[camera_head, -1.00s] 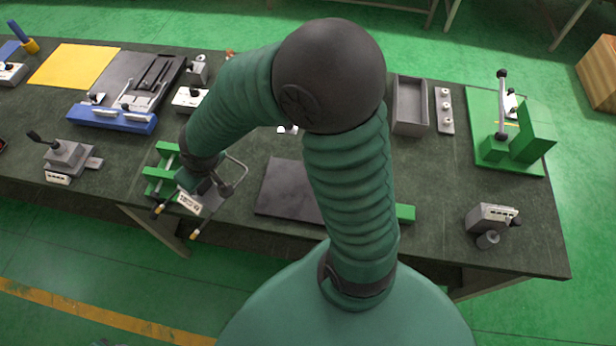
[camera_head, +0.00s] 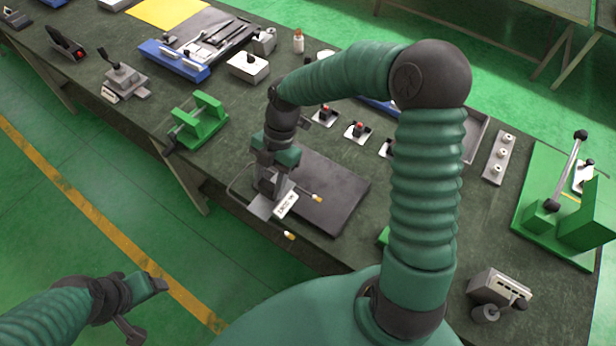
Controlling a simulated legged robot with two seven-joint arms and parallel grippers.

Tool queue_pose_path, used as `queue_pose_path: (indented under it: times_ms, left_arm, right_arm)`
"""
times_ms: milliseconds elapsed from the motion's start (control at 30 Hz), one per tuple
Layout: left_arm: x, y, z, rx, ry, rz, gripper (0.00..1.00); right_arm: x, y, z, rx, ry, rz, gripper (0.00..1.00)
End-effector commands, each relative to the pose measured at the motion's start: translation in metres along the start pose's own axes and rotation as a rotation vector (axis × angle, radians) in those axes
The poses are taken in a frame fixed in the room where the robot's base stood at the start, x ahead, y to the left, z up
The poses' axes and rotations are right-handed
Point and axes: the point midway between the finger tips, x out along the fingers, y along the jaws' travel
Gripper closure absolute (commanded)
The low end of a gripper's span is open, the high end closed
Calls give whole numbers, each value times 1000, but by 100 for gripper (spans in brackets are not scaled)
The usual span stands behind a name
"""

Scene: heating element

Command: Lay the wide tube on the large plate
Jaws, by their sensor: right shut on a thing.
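The wide tube (camera_head: 232,184) is a thin, bent metal tube with yellow-and-white ends and a white label tag. My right gripper (camera_head: 270,188) is shut on it, pointing down at the left part of the dark, flat large plate (camera_head: 335,197). The tube overlaps the plate's left side in the picture; I cannot tell whether it touches it. The gripper hides part of the tube. My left gripper (camera_head: 143,303) is open and empty at lower left, over the floor in the picture, away from the table.
A green stand (camera_head: 203,120) is left of the plate on the dark table. A grey lever device (camera_head: 125,80) and a blue-fronted fixture (camera_head: 175,62) lie farther left. A green press (camera_head: 580,215) and a grey box (camera_head: 500,287) stand at right. My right arm hides the table's middle.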

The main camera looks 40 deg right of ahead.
Motion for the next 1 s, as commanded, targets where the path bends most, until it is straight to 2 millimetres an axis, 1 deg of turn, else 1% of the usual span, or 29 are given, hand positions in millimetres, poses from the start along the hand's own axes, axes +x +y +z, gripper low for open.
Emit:
queue_pose_path:
  times_ms: [33, 100, 300, 400, 467, 567, 700, 867, 900, 1000]
  left_arm:
    - [-6, 0, -1, 1, 0, 0, 33]
    - [-9, 0, -2, 2, 0, 0, 33]
    - [-17, 1, -4, 2, 0, 0, 33]
    - [-19, 0, -4, 1, 0, 0, 33]
    - [-19, 0, -4, 1, 0, 0, 33]
    - [-20, 0, -5, 1, 0, 0, 33]
    - [-22, 0, -5, 1, 0, 0, 33]
    - [-22, 0, -5, 1, 0, 0, 33]
    - [-22, 0, -5, 1, 0, 0, 33]
    - [-22, 0, -5, 1, 0, 0, 33]
  right_arm:
    - [-8, -7, 15, 8, 1, 3, 100]
    - [-14, -14, 34, 8, 0, 3, 100]
    - [-28, -33, 79, 6, -7, -1, 100]
    - [-32, -38, 91, 3, -11, -2, 100]
    - [-32, -40, 96, 2, -11, -3, 100]
    - [-23, -43, 103, 2, -8, -5, 100]
    - [-2, -44, 115, 1, -5, -3, 100]
    - [0, -44, 119, 2, -5, -1, 100]
    - [0, -45, 119, 2, -6, -1, 55]
    - [0, -44, 117, 2, -8, -2, 42]
